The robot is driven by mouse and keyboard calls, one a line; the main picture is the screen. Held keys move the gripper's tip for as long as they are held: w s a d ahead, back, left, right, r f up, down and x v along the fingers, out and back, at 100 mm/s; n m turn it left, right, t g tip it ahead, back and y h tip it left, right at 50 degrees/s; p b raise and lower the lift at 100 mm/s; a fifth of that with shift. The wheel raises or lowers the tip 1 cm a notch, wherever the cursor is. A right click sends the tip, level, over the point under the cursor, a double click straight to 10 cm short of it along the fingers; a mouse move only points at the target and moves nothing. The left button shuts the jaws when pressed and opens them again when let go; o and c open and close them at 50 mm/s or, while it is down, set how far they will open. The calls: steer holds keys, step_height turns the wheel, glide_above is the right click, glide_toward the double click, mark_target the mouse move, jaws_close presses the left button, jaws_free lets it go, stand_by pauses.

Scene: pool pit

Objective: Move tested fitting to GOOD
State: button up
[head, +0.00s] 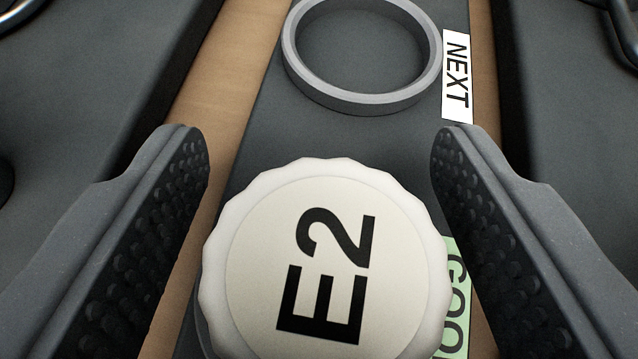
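A white round fitting with a scalloped edge, marked E2 (325,265), is in the lower middle of the head view, between the two fingers of my gripper (320,165). The fingers are apart, with a visible gap at the left and a narrow one near the right finger. A green GOOD label (456,285) shows partly behind the fitting at its right. What lies under the fitting is mostly hidden; a grey rim edge shows at its lower left.
An empty grey ring (362,104) lies on the dark strip (265,125) beyond the fitting, beside a white NEXT label (457,77). Brown wooden surface (215,85) shows at both sides of the strip. Dark panels (85,95) flank it left and right.

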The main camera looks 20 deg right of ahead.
steer(key=shift+s, duration=0.1)
steer(key=p+v, duration=0.1)
steer(key=v, duration=1.1)
steer(key=shift+d, duration=0.1)
steer(key=w+d+r+y, duration=0.1)
steer(key=w+d+r, duration=0.2)
steer(key=d+r, duration=0.8)
steer(key=w+d+r, duration=0.3)
steer(key=d+r, duration=0.7)
steer(key=r, duration=0.2)
steer(key=s+d+r+t, duration=0.1)
steer(key=s+d+r, duration=0.2)
steer(key=d+r, duration=0.3)
steer(key=s+d+r+n+t+y, duration=0.1)
steer(key=s+d+r, duration=0.2)
steer(key=d+r, duration=0.3)
steer(key=s+d+r+n+t, duration=0.1)
steer(key=s+d+r, duration=0.3)
steer(key=d+r, duration=0.2)
steer(key=shift+d+r+t+y, duration=0.3)
steer(key=shift+d+y, duration=0.1)
steer(key=shift+d, duration=0.45)
